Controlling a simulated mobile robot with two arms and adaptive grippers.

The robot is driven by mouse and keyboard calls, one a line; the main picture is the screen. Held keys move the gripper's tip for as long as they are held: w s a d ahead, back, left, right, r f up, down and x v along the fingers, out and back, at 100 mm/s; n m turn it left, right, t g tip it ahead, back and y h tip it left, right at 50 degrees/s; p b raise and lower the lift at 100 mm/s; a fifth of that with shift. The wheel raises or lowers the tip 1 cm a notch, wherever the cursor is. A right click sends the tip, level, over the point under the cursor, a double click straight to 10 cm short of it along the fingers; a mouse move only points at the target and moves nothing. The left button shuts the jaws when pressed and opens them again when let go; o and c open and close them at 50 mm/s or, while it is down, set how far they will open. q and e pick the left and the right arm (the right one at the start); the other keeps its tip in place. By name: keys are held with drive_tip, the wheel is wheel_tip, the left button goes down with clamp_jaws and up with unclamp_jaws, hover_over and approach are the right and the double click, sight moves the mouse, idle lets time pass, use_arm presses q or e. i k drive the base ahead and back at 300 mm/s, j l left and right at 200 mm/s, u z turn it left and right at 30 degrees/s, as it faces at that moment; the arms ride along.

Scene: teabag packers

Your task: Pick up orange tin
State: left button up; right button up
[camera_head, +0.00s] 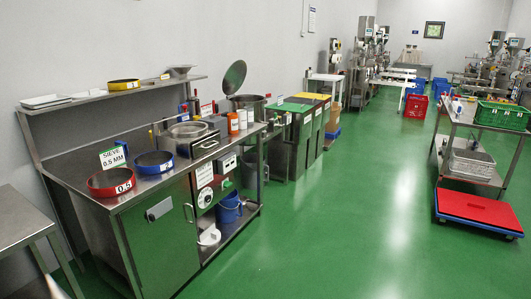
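The orange tin (233,124) stands upright near the right front part of the steel workbench top (135,200), with a pale label on its side. A smaller white-and-orange container (242,119) stands close behind it to the right, and another container (250,114) is beside that.
A red-rimmed sieve (111,183), a blue-rimmed sieve (154,163) and a steel appliance (188,137) share the bench. A shelf (125,94) runs along its back. Green floor (300,235) is clear between the bench and the trolley (480,116) at right.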

sight(231, 118)
drive_tip(key=i+l+z, duration=0.1)
drive_tip(key=i+z, duration=0.35)
drive_tip(key=i, duration=0.5)
drive_tip(key=i+j+z, duration=0.2)
drive_tip(key=i+z, duration=0.25)
drive_tip(key=i, duration=0.5)
drive_tip(key=i+l+u, duration=0.1)
drive_tip(key=i+u, duration=0.3)
drive_tip(key=i+l+u, duration=0.35)
drive_tip(key=i, duration=0.15)
drive_tip(key=i+l+u, duration=0.2)
drive_tip(key=i+u, duration=0.2)
drive_tip(key=i+l+u, duration=0.35)
drive_tip(key=l, duration=0.15)
